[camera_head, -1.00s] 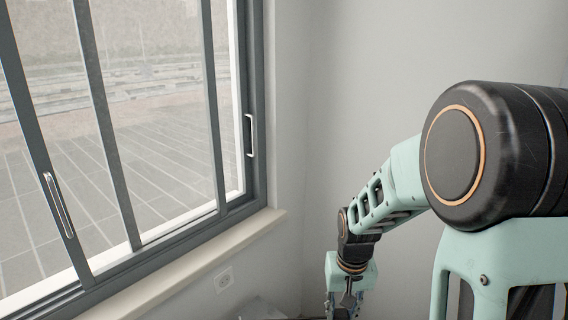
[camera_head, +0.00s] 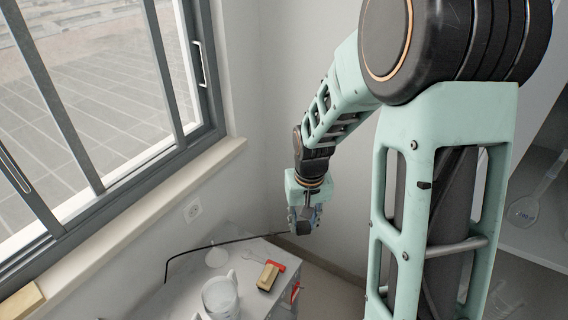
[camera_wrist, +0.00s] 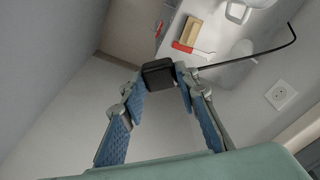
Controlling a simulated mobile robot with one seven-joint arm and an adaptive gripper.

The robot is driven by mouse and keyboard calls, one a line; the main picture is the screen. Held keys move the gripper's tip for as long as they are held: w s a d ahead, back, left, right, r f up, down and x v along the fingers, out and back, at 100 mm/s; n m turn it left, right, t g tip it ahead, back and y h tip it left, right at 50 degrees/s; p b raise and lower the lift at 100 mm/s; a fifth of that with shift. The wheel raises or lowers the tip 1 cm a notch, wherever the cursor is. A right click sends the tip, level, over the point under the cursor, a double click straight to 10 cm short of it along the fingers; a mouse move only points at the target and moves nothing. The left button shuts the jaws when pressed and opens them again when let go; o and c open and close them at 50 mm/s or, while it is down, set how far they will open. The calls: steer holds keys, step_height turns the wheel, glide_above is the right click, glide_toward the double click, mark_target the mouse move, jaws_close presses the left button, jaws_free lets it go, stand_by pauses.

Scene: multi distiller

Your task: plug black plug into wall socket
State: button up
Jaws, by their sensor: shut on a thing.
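The wall socket (camera_head: 193,211) is a small white plate on the wall below the window sill, left of my arm. It also shows at the right in the wrist view (camera_wrist: 281,94). My gripper (camera_head: 304,218) is shut on the black plug (camera_wrist: 159,74), a dark block between the blue-padded fingertips in the wrist view. In the head view the plug is small beneath the fingers. A black cable (camera_head: 222,243) runs from the plug leftward above the bench and bends down at its far end. The plug is apart from the socket, to its right.
A white bench (camera_head: 190,290) below the socket holds a glass pitcher (camera_head: 221,296), a tan-topped block (camera_head: 267,277), a red-handled tool (camera_head: 276,264) and a clear funnel (camera_head: 217,256). The window sill (camera_head: 150,217) juts out above the socket. Glassware stands on a shelf at right.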

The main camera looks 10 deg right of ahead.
steer(key=w+a+f+m+g+y+b, duration=0.2)
steer(key=a+f+m+y+b, duration=0.2)
steer(key=a+f+m+b, duration=0.55)
steer(key=w+a+f+m+g+y+b, duration=0.2)
steer(key=a+f+m+g+y+b, duration=0.15)
steer(key=a+f+b, duration=0.7)
steer(key=m+t+y+b, duration=0.5)
steer(key=m+t+b, duration=0.75)
steer(key=t, duration=0.25)
glide_toward(194, 211)
steer(key=shift+s+d+f+m, duration=0.3)
steer(key=shift+d+f+m, duration=0.05)
steer(key=shift+r+b+x, duration=0.15)
steer(key=shift+r+x, duration=0.05)
steer(key=shift+x, duration=1.25)
steer(key=shift+r+b+x, duration=0.15)
steer(key=shift+x, duration=1.3)
steer(key=shift+w+a+b, duration=0.35)
steer(key=shift+a+b, duration=0.05)
steer(key=shift+b, duration=0.05)
steer(key=o, duration=1.2)
steer(key=shift+c, duration=0.2)
